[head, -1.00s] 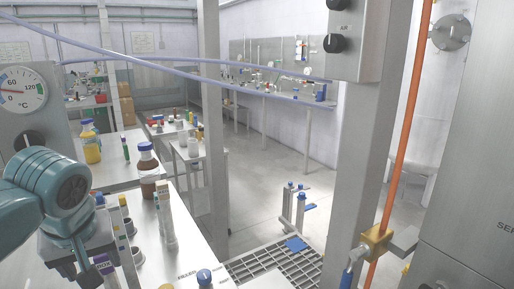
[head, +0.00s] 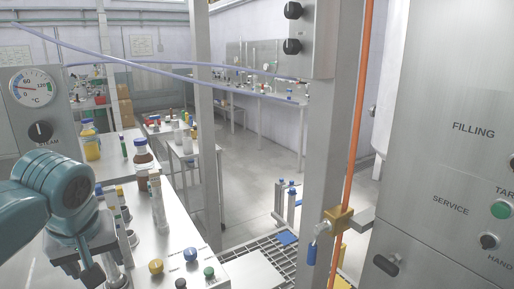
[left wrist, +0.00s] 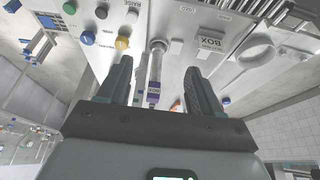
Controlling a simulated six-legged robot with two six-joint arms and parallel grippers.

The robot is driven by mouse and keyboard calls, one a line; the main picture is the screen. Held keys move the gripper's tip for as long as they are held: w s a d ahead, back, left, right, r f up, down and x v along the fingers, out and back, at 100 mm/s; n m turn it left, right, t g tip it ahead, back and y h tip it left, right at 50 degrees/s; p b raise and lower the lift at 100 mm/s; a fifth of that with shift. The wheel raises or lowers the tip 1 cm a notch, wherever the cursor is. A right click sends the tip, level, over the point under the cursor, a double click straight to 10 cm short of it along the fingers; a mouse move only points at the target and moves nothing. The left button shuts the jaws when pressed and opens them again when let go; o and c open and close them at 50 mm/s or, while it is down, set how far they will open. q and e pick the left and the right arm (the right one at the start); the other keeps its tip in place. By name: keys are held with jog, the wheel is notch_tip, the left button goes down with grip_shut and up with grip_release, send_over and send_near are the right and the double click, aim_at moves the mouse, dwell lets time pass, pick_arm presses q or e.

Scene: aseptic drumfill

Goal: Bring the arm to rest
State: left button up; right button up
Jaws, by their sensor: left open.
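My left arm is teal and comes in from the left in the head view, with its gripper (head: 108,268) low over the white worktop (head: 150,225). In the left wrist view the two dark fingers (left wrist: 158,78) stand apart, so the gripper is open. A clear tube with a purple-and-white label (left wrist: 153,90) shows between the fingers; I cannot tell how far below them it is. My right gripper is in neither view.
Yellow (head: 155,266), blue (head: 190,254) and green (head: 209,272) knobs sit at the worktop's front. A steel post with an orange hose (head: 356,120) and a filling cabinet (head: 450,170) are to the right.

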pick_arm(q)
jog(key=d+f+m+g+h+p, duration=0.15)
jog(key=d+f, duration=0.25)
jog(key=f, duration=0.5)
jog(key=w+d+f+m+h, duration=0.15)
jog(key=d+f, duration=0.25)
jog(key=f, duration=0.6)
jog(key=d+f+m+g+h+p, duration=0.1)
jog(key=d+f+m, duration=0.15)
jog(key=f, duration=0.65)
jog(key=s+d+f+h+p, duration=0.1)
jog(key=s+d+f, duration=0.1)
jog(key=s+f, duration=0.6)
jog(key=s+d+f+n+h+p, duration=0.1)
jog(key=s+d+f, duration=0.2)
jog(key=s+f, duration=0.5)
jog(key=s+g, duration=0.1)
jog(key=s, duration=0.2)
jog(key=shift+d, duration=0.2)
jog(key=shift+o, duration=0.2)
jog(key=shift+n, duration=0.25)
